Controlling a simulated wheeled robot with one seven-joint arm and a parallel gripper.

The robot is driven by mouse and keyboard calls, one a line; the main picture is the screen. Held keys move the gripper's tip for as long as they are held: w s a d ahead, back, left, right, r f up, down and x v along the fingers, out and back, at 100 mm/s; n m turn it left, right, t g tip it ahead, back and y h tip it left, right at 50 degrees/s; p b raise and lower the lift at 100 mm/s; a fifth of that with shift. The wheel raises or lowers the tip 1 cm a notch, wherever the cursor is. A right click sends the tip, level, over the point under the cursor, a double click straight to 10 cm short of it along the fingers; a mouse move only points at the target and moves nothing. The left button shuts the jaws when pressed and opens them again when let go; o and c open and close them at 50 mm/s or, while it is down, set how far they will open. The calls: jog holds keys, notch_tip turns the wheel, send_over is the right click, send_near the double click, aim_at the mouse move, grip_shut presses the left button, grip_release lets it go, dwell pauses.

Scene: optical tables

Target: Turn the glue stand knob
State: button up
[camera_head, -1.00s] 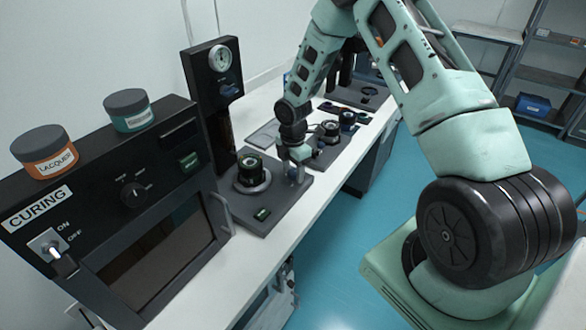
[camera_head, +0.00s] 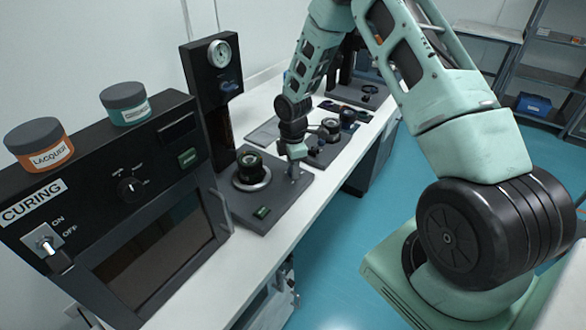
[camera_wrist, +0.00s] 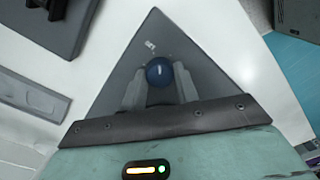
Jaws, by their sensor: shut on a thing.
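The blue round knob (camera_wrist: 158,72) shows in the wrist view between the two pale fingers of my gripper (camera_wrist: 160,88). The fingers are closed on its sides, above a dark grey plate (camera_wrist: 160,38). In the head view my gripper (camera_head: 294,168) points down at the right side of the stand's dark base plate (camera_head: 278,205). The knob is hidden or too small to make out there. A black ring-shaped part (camera_head: 251,172) stands on the same plate, left of my gripper.
The black curing box (camera_head: 85,215), with two jars on top, stands at the left. A tall black post with a gauge (camera_head: 220,55) rises behind the plate. More optical parts (camera_head: 330,127) lie farther along the white bench.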

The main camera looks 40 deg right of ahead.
jog(key=m+b, duration=0.1)
jog(key=m, duration=0.3)
jog(key=shift+m, duration=0.4)
jog(key=m+b, duration=0.2)
jog(key=m, duration=0.3)
jog(key=m+b, duration=0.1)
jog(key=m, duration=0.4)
jog(key=shift+m, duration=0.4)
jog(key=m, duration=0.4)
jog(key=shift+w, duration=0.1)
jog(key=shift+m, duration=0.3)
jog(key=o, duration=1)
jog(key=shift+c, duration=0.2)
